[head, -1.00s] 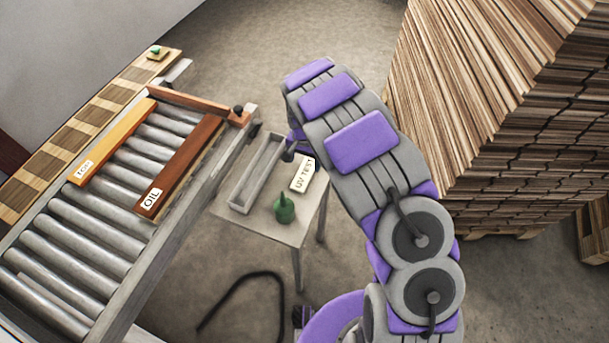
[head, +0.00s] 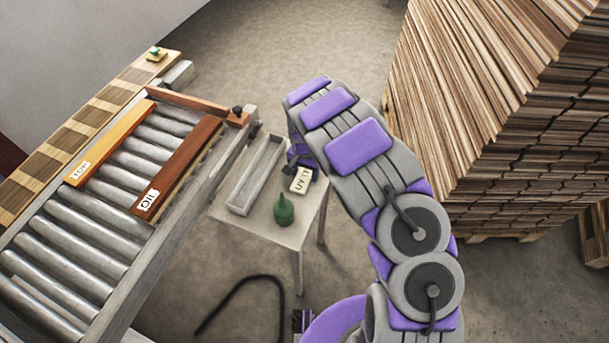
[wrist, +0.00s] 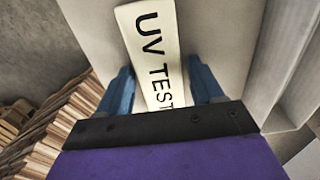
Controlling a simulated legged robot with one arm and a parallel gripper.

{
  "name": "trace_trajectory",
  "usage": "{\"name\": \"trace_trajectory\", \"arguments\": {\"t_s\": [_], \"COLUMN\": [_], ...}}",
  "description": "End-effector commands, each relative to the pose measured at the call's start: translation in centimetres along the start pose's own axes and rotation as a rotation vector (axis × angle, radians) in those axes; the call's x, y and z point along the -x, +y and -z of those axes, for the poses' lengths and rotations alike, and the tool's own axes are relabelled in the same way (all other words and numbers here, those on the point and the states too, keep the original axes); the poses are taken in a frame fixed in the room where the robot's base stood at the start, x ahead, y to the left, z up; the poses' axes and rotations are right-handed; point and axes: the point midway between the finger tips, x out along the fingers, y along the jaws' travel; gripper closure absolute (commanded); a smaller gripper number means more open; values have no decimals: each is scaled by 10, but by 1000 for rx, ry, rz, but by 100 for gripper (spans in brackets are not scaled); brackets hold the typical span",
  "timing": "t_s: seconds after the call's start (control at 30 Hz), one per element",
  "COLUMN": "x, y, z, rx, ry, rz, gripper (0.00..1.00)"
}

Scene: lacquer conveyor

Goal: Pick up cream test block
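The cream test block (head: 300,181), marked "UV TEST", lies on the small grey side table (head: 262,232). My gripper (head: 300,160) is over its far end in the head view, and my arm hides part of it. In the wrist view the block (wrist: 150,40) runs between the two blue fingers of my gripper (wrist: 158,68). The fingers stand apart, one along each long side, with narrow gaps to the block. The near end of the block is hidden behind the gripper's dark bar.
A grey open tray (head: 255,175) lies left of the block, and a green bottle (head: 284,210) stands in front of it. The roller conveyor (head: 75,245) at left carries orange (head: 110,140) and brown (head: 178,165) boards. A tall wood stack (head: 500,120) rises at right.

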Motion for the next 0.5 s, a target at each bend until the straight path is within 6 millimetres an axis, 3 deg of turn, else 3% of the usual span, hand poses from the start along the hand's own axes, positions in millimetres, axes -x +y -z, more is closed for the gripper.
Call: {"name": "trace_trajectory", "arguments": {"t_s": [0.07, 0.43, 0.5], "x": [0, 0, 0], "y": [0, 0, 0], "z": [0, 0, 0], "rx": [0, 0, 0], "ry": [0, 0, 0], "rz": [0, 0, 0], "gripper": [42, 77, 78]}}
